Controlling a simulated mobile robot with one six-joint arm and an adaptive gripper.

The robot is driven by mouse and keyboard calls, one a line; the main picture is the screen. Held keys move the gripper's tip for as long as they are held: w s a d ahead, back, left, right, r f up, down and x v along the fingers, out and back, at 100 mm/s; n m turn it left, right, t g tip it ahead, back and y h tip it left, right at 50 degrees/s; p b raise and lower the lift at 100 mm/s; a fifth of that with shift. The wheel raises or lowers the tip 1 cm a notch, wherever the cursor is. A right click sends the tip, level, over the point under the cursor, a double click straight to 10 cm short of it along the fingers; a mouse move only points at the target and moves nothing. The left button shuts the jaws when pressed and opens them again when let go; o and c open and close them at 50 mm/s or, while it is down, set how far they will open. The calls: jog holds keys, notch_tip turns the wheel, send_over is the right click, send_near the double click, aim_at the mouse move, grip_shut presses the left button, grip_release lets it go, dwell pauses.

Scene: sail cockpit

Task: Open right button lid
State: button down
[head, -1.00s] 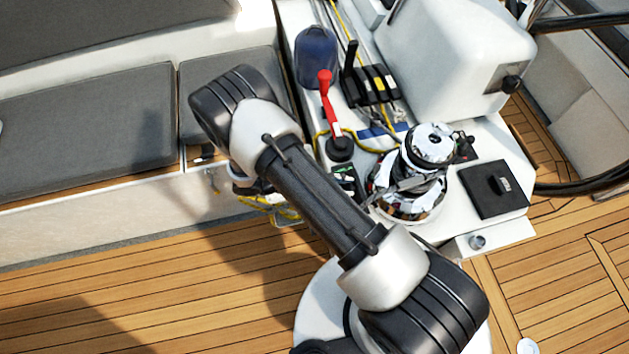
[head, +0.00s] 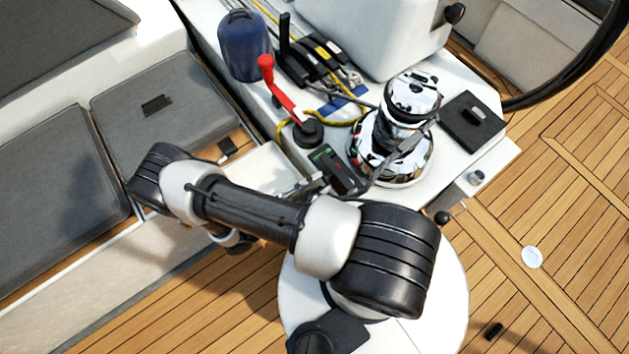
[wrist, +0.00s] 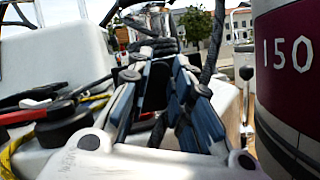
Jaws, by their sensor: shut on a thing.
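The button panel (head: 322,155) is a small dark unit with green and red marks, beside the chrome winch in the head view. A black button lid (head: 344,174) stands at its right side and looks tilted up. My gripper (head: 312,188) reaches it from the lower left, partly hidden by my arm. In the wrist view my gripper (wrist: 166,72) has its blue-grey fingers drawn together on something dark, which seems to be the lid. The exact contact is too small to see.
The chrome winch (head: 400,125) stands close right of the panel. A red lever (head: 280,90) on a black base is behind it, with yellow rope alongside. A black square hatch (head: 472,120) lies right of the winch. Cushioned seats (head: 170,120) are at left; the wooden deck is mostly clear.

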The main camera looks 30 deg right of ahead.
dwell(0.5)
jog(key=c, duration=1.4)
grip_release()
jog(key=shift+a+f, duration=0.1)
jog(key=v, duration=1.1)
jog(key=shift+a+f, duration=0.3)
jog(key=shift+f, duration=0.05)
